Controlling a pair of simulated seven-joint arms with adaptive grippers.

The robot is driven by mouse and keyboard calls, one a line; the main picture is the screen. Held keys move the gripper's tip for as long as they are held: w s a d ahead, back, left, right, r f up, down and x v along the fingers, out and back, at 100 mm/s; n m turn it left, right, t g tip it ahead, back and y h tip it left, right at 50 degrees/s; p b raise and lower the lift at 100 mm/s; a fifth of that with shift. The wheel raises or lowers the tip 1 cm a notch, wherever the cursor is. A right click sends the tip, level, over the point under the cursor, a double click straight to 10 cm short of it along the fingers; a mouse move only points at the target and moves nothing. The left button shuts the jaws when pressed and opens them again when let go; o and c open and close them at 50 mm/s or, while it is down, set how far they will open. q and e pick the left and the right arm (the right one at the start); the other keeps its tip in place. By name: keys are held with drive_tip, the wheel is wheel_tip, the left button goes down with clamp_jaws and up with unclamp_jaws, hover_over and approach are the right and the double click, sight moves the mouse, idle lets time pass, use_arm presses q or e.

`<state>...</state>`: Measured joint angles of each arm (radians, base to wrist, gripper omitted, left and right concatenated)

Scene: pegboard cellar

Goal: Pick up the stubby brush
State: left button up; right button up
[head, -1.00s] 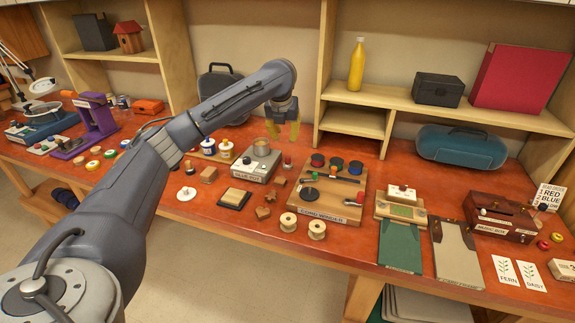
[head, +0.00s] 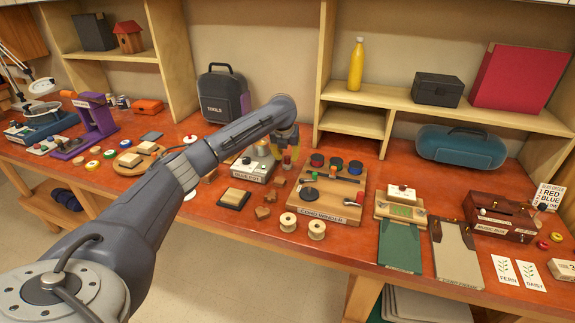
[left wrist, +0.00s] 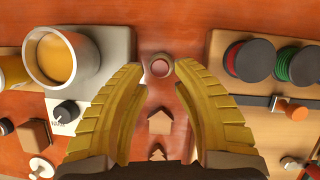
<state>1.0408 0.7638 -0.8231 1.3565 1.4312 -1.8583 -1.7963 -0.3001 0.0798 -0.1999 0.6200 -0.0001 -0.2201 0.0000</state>
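A small upright red thing (head: 287,158), which looks like the stubby brush, stands on the red bench between the glue pot box and the cord winder board. In the left wrist view its round pinkish top (left wrist: 160,67) shows between the fingertips. My left gripper (head: 285,145) is just above it, with yellow fingers. In the left wrist view the gripper (left wrist: 160,75) is open, one finger on each side of the round top, holding nothing. The lower part of the red thing is hard to make out. My right gripper is not in view.
The glue pot box (head: 250,168) is close on the left, with a metal pot holding amber glue (left wrist: 52,55). The cord winder board (head: 330,208) with several spools is close on the right. Small wooden shapes (head: 263,212) and two thread spools (head: 317,230) lie in front.

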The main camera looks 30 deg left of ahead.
sight(287, 158)
use_arm(q)
drive_tip(key=shift+x, duration=1.9)
drive_tip(key=shift+o, duration=0.2)
drive_tip(key=shift+s, duration=0.1)
clamp_jaws()
